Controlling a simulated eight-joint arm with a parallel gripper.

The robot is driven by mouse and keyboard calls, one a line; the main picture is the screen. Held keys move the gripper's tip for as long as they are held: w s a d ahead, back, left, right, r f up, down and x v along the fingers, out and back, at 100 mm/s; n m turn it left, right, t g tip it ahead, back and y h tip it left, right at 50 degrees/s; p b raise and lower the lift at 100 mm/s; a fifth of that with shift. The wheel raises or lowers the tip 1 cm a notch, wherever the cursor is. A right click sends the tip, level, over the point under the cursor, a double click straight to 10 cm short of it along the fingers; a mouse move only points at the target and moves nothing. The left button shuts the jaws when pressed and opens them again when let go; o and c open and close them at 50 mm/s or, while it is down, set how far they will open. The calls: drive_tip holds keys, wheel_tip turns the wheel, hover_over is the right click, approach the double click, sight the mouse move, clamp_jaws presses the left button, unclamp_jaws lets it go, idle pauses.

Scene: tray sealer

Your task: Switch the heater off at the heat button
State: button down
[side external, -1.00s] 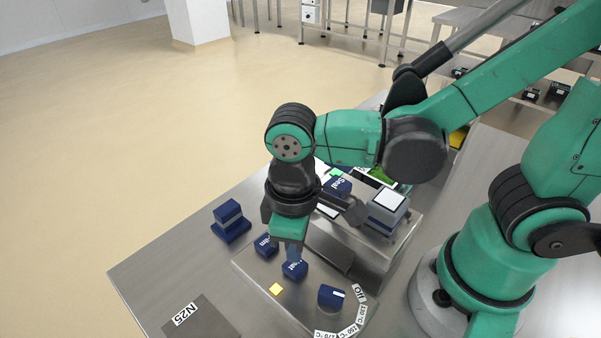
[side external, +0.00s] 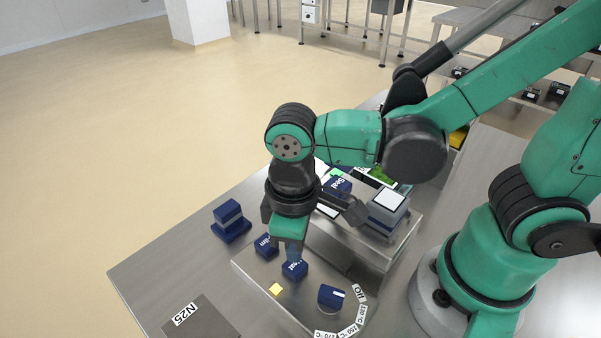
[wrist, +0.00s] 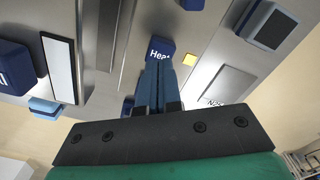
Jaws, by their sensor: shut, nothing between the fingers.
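The heat button (side external: 295,271) is a dark blue block, partly lettered "Heat", on the metal panel of the sealer. In the wrist view the heat button (wrist: 160,50) shows just beyond my fingertips, its lettering partly covered. My gripper (side external: 294,258) is shut and empty, pointing down with its tips at the top of the button. I cannot tell whether they touch it. In the wrist view my gripper (wrist: 158,66) shows its two blue fingers together.
A blue dial (side external: 331,297) with temperature labels and "Off" stands to the right. Another blue button (side external: 265,246) is just behind left, and a "Seal" button (side external: 339,185) farther back. A plate marked N25 (side external: 200,322) lies at front left.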

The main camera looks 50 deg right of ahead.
drive_tip(key=shift+f, duration=0.1)
idle(0.4)
drive_tip(key=shift+f, duration=1.25)
drive_tip(key=shift+r, duration=1.35)
drive_tip(key=shift+r, duration=0.1)
wheel_tip(320, 180, up, 12)
drive_tip(key=w+d+f+m+t, duration=0.1)
drive_tip(key=d, duration=0.1)
drive_tip(key=w+d+f+m+t, duration=0.1)
drive_tip(key=d, duration=0.1)
drive_tip(key=w+d+f+m+t+y, duration=0.1)
drive_tip(key=d, duration=0.1)
drive_tip(key=shift+w+d+f, duration=0.15)
drive_tip(key=shift+w+f, duration=0.05)
drive_tip(key=shift+w, duration=0.2)
drive_tip(key=w+d+f+m+t+h, duration=0.1)
drive_tip(key=d+m+t, duration=0.2)
drive_tip(key=d, duration=0.3)
drive_tip(key=shift+w+f+t, duration=0.4)
drive_tip(key=shift+t, duration=0.1)
